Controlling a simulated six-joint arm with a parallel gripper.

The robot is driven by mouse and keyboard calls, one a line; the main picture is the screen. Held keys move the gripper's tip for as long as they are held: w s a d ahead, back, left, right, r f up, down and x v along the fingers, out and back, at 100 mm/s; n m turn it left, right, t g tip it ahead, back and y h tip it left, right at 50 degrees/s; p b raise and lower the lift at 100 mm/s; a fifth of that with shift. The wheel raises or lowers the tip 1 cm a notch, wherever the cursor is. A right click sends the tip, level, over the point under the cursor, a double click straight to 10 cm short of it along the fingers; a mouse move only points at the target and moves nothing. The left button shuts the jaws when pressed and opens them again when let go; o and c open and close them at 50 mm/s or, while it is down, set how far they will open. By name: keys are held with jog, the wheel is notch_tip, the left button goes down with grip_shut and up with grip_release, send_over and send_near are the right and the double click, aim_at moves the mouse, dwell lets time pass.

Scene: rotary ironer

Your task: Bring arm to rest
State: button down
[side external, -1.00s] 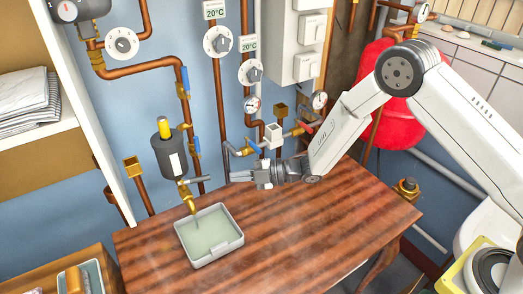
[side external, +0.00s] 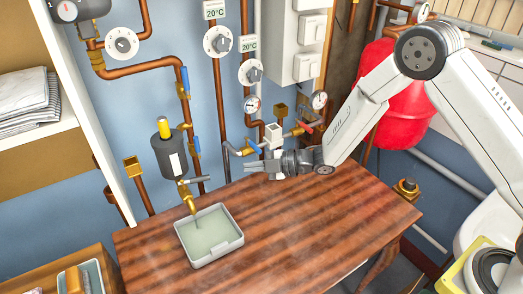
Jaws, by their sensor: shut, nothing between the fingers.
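My gripper (side external: 258,168) is at the middle of the picture, above the back part of the wooden table (side external: 300,222). Its fingers point left and are shut, with nothing held. My arm comes in from the right and bends high at the elbow. The gripper is apart from the table top and in front of the pipework on the wall; the exact gap to the pipes cannot be told.
A grey tray of liquid (side external: 210,236) stands on the table under a brass tap (side external: 189,198) and a dark cylinder (side external: 169,155). Valves, gauges (side external: 319,100) and dials (side external: 217,42) line the wall. A red tank (side external: 395,115) stands behind my arm. The table's right half is clear.

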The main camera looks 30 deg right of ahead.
jog(key=s+d+r+m+h, duration=0.2)
jog(key=d+m+h, duration=0.3)
jog(key=d, duration=0.1)
jog(key=s+d+r+m+h, duration=0.2)
jog(key=s+d+m+h, duration=0.15)
jog(key=d+m, duration=0.3)
jog(key=s+d+m+g+h, duration=0.1)
jog(key=s+d+m+g, duration=0.15)
jog(key=s, duration=0.35)
jog(key=s+d+r+m+g+h, duration=0.1)
jog(key=s+m+g, duration=0.1)
jog(key=s+m, duration=0.3)
jog(key=s+d+m+g+h, duration=0.1)
jog(key=s+d+m+g, duration=0.15)
jog(key=s, duration=0.45)
jog(key=w+a+r+n+t+y, duration=0.15)
jog(key=w+a+n, duration=0.25)
jog(key=w, duration=0.4)
jog(key=w+a+n+t, duration=0.3)
jog(key=w+n, duration=0.1)
jog(key=w, duration=0.3)
jog(key=w+a+n+y, duration=0.3)
jog(key=a+n, duration=0.2)
jog(key=a, duration=0.3)
jog(key=w+a+n+y, duration=0.3)
jog(key=w+a+n, duration=0.1)
jog(key=a, duration=0.5)
jog(key=shift+w+f+n, duration=0.3)
jog(key=shift+n, duration=0.55)
jog(key=shift+w+a+f, duration=0.1)
